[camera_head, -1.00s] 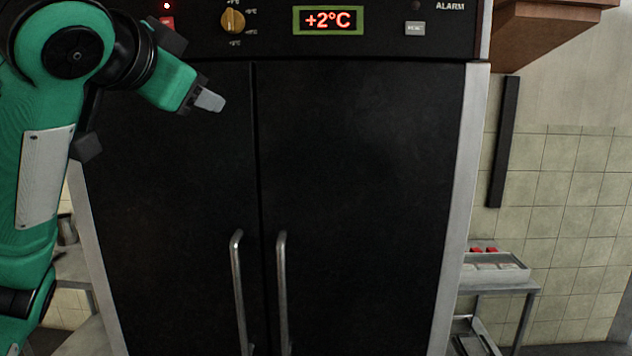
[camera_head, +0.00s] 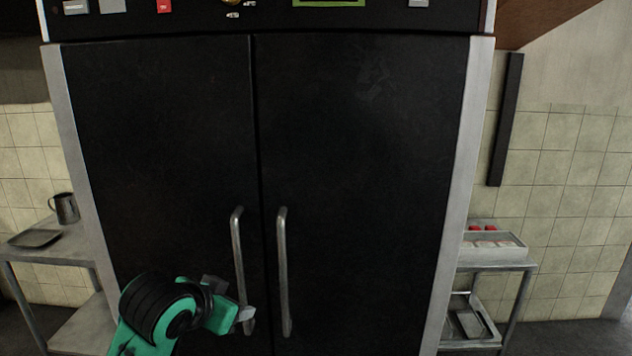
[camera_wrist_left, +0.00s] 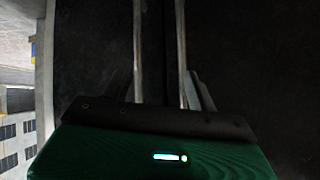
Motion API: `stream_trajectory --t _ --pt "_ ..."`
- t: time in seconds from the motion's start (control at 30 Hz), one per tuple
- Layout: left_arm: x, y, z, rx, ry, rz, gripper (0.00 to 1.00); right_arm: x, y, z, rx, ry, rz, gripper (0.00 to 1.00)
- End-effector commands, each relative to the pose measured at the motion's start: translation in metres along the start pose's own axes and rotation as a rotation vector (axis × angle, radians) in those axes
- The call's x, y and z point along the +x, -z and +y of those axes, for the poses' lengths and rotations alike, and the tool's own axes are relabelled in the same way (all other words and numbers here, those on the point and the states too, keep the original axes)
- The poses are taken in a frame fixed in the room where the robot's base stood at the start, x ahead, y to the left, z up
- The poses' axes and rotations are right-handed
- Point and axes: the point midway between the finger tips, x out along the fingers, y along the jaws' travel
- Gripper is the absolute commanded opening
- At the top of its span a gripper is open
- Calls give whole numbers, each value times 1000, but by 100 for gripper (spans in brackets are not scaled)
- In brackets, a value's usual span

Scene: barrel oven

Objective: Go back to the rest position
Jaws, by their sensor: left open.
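My left gripper (camera_head: 245,316) is low in front of the left door of the black cabinet (camera_head: 365,140), near the lower end of the left handle (camera_head: 238,260). In the left wrist view the gripper (camera_wrist_left: 158,88) is open, with its fingers apart and nothing seen held between them. Two upright bars, the door handles (camera_wrist_left: 139,50), show beyond the fingers. I cannot tell whether the gripper touches the door or handle. Both doors are shut. My right gripper is not in view.
A side table at the left holds a metal mug (camera_head: 66,208) and a dark tray (camera_head: 36,238). A rack at the right holds a tray (camera_head: 508,251) with red and pale items. A control panel (camera_head: 400,18) runs along the top of the cabinet.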

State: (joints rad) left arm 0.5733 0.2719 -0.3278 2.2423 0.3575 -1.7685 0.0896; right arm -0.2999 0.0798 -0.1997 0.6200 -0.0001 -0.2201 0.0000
Motion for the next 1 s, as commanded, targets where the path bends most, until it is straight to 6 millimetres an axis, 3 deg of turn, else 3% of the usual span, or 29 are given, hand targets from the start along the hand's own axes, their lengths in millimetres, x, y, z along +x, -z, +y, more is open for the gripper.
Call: stream_trajectory --t 0.03,0.2,0.47,0.8,1.0 --pt "8 -22 6 -19 -10 -27 59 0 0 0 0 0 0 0" --pt "24 -88 23 -77 -26 -103 59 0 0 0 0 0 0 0" --pt "28 -190 50 -159 -34 -231 59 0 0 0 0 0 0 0" --pt "0 -318 84 -247 -11 -419 59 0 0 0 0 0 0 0" --pt "-24 -370 98 -276 8 -507 59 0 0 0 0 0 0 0"
